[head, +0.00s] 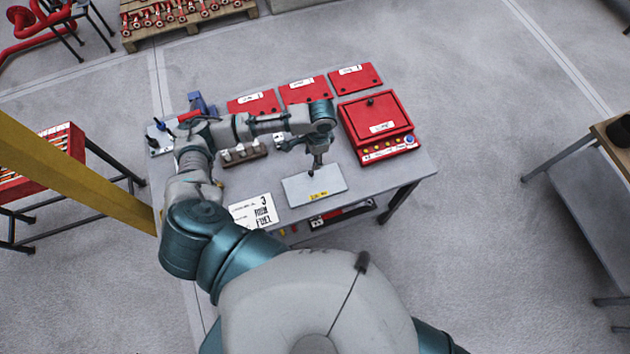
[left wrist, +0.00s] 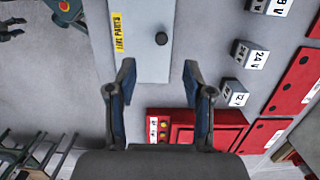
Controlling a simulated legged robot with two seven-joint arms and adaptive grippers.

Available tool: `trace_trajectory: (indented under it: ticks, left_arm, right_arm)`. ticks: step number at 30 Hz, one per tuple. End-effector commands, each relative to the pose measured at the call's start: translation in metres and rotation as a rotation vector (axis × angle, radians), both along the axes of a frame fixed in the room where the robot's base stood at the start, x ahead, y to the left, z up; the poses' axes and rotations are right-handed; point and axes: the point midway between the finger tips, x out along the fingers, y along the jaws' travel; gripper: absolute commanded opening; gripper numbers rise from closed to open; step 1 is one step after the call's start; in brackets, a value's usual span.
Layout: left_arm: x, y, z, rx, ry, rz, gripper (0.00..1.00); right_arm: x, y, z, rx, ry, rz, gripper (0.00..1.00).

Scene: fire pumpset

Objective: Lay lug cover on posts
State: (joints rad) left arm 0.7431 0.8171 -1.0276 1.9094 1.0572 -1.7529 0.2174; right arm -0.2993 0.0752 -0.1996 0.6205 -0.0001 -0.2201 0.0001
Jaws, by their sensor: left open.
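A flat grey plate (head: 330,186) with a yellow label, which I take for the lug cover, is on the grey table's near part. In the left wrist view the plate (left wrist: 143,62) shows a black knob (left wrist: 162,38) and its yellow label. Any posts under it are hidden, so I cannot tell what it rests on. My left gripper (head: 318,160) points down over the plate. In the left wrist view its two fingers (left wrist: 159,75) are spread and empty, with the knob ahead of the gap between them. My right gripper does not show clearly.
A red box (head: 362,124) with a knob stands right of the plate. Several red labelled panels (head: 305,91) lie along the far edge. Small voltage-labelled blocks (left wrist: 232,94) stand behind the plate. A white printed sheet (head: 254,211) lies at its left. A yellow post (head: 75,165) stands left.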

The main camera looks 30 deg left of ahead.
Motion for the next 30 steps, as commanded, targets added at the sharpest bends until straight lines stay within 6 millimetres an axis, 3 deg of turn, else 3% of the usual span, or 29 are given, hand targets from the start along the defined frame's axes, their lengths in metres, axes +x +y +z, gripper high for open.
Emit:
trace_trajectory:
  ticks: [6, 14, 21, 30]
  left_arm:
    - [-0.004, 0.003, -0.047, -0.001, 0.001, 0.001, 0.52]
    - [-0.004, 0.004, -0.069, 0.0, 0.0, 0.001, 0.52]
    - [-0.002, 0.003, -0.105, 0.001, 0.0, 0.001, 0.52]
    - [-0.003, 0.004, -0.116, -0.001, -0.002, 0.0, 0.52]
  right_arm:
    - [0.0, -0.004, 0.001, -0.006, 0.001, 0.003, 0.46]
    - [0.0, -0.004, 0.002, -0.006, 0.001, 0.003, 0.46]
    - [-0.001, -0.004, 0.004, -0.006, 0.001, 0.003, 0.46]
    - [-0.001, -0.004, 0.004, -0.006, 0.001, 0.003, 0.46]
